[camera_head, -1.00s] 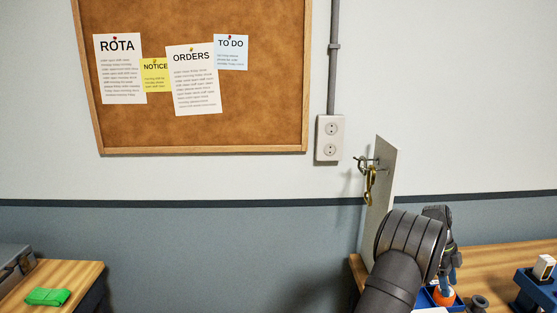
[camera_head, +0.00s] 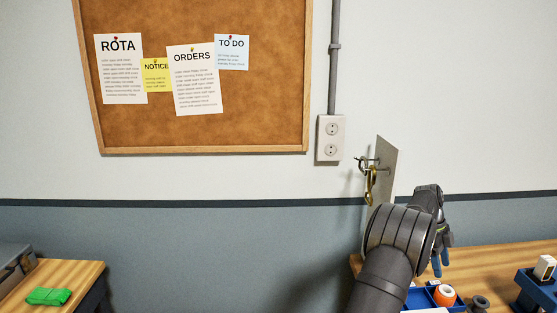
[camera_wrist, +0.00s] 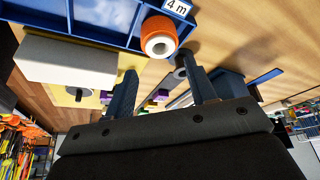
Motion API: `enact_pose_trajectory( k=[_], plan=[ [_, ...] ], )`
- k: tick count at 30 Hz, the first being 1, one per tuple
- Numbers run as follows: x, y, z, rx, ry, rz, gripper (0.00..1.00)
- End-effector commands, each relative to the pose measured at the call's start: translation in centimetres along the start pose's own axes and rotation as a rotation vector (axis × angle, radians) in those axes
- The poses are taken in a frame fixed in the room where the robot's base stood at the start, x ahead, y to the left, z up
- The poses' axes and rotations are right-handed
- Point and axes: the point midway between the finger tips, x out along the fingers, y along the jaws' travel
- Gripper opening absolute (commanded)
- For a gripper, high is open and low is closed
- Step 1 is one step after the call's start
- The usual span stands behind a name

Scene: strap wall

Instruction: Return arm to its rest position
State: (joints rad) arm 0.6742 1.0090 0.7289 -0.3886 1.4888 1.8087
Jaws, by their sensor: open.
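My arm reaches up from the bottom right of the head view, and my gripper (camera_head: 441,264) hangs above the right-hand bench. In the wrist view my gripper (camera_wrist: 163,92) shows two blue fingers spread apart with nothing between them. The roll also shows in the wrist view (camera_wrist: 172,32), at the tray's edge.
A blue tray (camera_wrist: 101,31) with a "4 m" label lies on the wooden bench (camera_head: 490,262). An upright panel (camera_head: 379,190) with a hook and brass piece stands left of my arm. A green folded strap (camera_head: 48,296) lies on the left bench. Wall space between the benches is clear.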

Motion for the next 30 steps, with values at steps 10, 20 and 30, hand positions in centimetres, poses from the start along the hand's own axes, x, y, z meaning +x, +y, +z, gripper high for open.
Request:
enact_pose_trajectory(
  k=[10, 20, 30],
  plan=[
    [2.5, 0.1, -0.1, 0.0, 0.0, 0.003, 0.51],
    [9.3, 0.1, -0.1, 0.001, 0.001, 0.004, 0.51],
    [5.6, 0.7, -3.1, 0.004, 0.0, 0.0, 0.51]
  ],
)
